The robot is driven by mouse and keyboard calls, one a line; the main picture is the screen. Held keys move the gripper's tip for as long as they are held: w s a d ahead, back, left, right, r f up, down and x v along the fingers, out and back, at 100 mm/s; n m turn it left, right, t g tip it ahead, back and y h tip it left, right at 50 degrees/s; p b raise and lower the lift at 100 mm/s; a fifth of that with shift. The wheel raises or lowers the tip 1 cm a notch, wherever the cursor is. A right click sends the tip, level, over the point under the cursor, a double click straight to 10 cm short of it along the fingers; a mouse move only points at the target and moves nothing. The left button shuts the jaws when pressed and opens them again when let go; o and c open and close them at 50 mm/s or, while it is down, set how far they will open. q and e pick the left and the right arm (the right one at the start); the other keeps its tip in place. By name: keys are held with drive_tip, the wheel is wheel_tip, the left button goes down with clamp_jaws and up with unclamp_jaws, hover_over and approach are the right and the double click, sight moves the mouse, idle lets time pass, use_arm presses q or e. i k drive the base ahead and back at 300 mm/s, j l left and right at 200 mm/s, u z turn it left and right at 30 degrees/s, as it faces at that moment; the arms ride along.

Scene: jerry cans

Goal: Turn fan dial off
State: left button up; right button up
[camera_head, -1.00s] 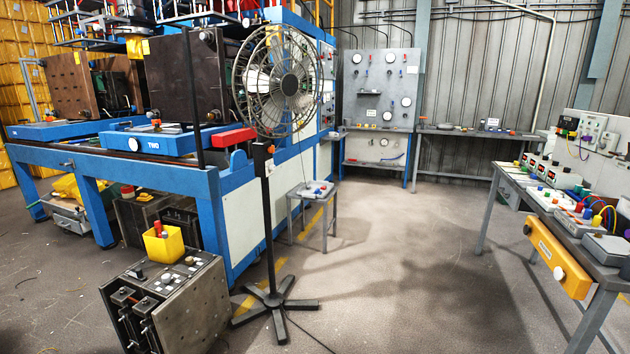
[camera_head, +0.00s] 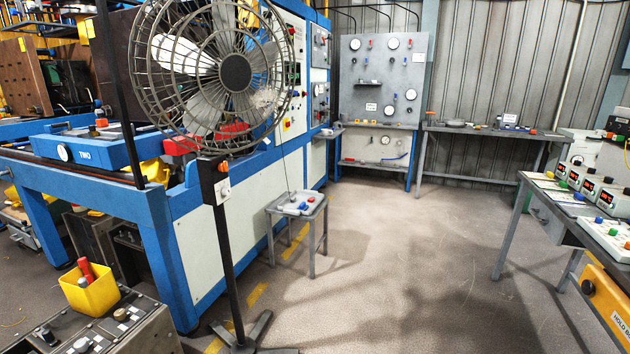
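A tall pedestal fan (camera_head: 235,74) with a round wire cage stands at the left of centre, in front of the blue and white machine. Its black pole (camera_head: 226,265) runs down to a splayed foot on the floor. On the pole, just below the cage, is a small control box (camera_head: 216,182) with an orange mark at its top and a pale dial-like plate (camera_head: 223,191) facing right. The dial's setting is too small to read. Neither of my grippers shows in the head view.
A small grey stool (camera_head: 297,212) with a device on top stands behind the fan's pole. A metal unit with a yellow bin (camera_head: 91,290) is at the lower left. A bench of instruments (camera_head: 590,230) is at right. The middle floor (camera_head: 420,250) is clear.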

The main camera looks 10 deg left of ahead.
sight(227, 192)
drive_tip(key=i+l+z, duration=0.15)
drive_tip(key=i, duration=0.7)
drive_tip(key=i+l+z, duration=0.1)
drive_tip(key=i, duration=0.75)
drive_tip(key=l, duration=0.1)
